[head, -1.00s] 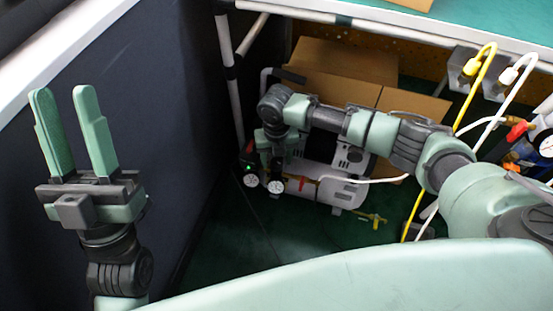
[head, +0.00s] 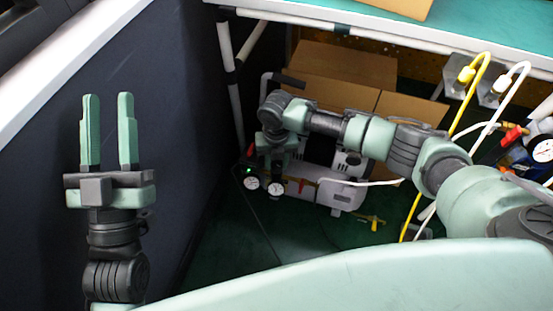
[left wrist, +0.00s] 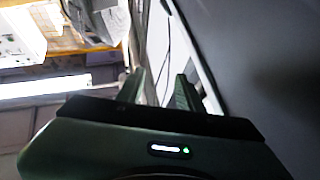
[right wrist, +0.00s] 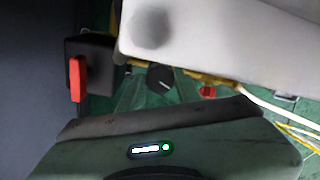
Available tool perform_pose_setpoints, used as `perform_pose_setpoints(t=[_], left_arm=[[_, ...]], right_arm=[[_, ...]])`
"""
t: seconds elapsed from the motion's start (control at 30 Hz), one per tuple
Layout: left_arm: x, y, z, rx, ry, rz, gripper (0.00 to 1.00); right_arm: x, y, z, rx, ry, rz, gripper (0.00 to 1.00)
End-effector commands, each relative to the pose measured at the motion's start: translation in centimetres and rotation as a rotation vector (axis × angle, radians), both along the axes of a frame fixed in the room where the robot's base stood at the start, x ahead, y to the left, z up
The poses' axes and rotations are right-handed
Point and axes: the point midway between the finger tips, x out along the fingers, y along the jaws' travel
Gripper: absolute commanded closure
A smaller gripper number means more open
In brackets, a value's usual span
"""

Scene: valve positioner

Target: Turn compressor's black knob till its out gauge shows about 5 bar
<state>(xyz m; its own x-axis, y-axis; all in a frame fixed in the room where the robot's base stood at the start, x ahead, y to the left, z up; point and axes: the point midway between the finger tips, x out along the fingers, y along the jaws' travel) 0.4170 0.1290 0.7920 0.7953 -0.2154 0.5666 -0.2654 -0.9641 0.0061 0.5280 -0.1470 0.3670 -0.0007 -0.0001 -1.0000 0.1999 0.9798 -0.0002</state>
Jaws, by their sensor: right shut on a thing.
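The white compressor (head: 344,193) stands on the floor under the bench. Two small round gauges, a left one (head: 252,182) and a right one (head: 276,188), face up at its front left; their needles are too small to read. My right gripper (head: 275,163) reaches down beside the gauges, its fingers partly hidden in the head view. In the right wrist view the black knob (right wrist: 160,78) sits between its fingertips, and the gripper is shut on it. My left gripper (head: 107,98) is open and empty, fingers up, away from the compressor; its fingers also show in the left wrist view (left wrist: 162,92).
Cardboard boxes (head: 340,70) stand behind the compressor under the bench (head: 400,22). A dark wall panel (head: 170,130) is close to my left arm. Yellow (head: 461,105) and white (head: 510,85) hoses hang at right. A red switch (right wrist: 77,78) is near the knob.

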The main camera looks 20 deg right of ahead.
Motion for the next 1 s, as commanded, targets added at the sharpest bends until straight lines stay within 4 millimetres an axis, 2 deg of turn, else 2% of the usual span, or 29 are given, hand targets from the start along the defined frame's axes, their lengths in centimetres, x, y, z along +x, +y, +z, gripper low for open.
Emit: perform_pose_setpoints(t=[0.13, 0.43, 0.47, 0.5, 0.53, 0.9, 1.0], left_arm=[[0.7, -0.1, -1.1, 0.02, 0.068, 0.004, 0.64], [0.8, -0.1, -1.2, 0.022, 0.075, 0.004, 0.64], [0.8, -0.1, -1.2, 0.022, 0.075, 0.004, 0.64], [0.8, -0.1, -1.2, 0.022, 0.075, 0.004, 0.64], [0.8, -0.1, -1.2, 0.022, 0.075, 0.004, 0.64], [0.8, -0.1, -1.2, 0.022, 0.078, 0.004, 0.64], [1.4, -0.1, -2.1, 0.039, 0.138, 0.007, 0.64]], right_arm=[[0.0, 0.0, 0.1, 0.0, -0.001, -0.016, 1.0], [0.0, 0.0, 0.0, 0.0, -0.001, -0.017, 1.0], [0.1, 0.0, 0.0, 0.0, -0.001, -0.017, 0.61], [0.0, 0.0, 0.0, 0.0, -0.001, -0.017, 0.5], [0.0, 0.0, 0.0, 0.0, -0.001, -0.016, 0.45], [0.0, 0.0, 0.2, 0.0, -0.001, -0.016, 0.45], [0.1, 0.0, 0.9, 0.0, -0.001, -0.016, 0.45]])
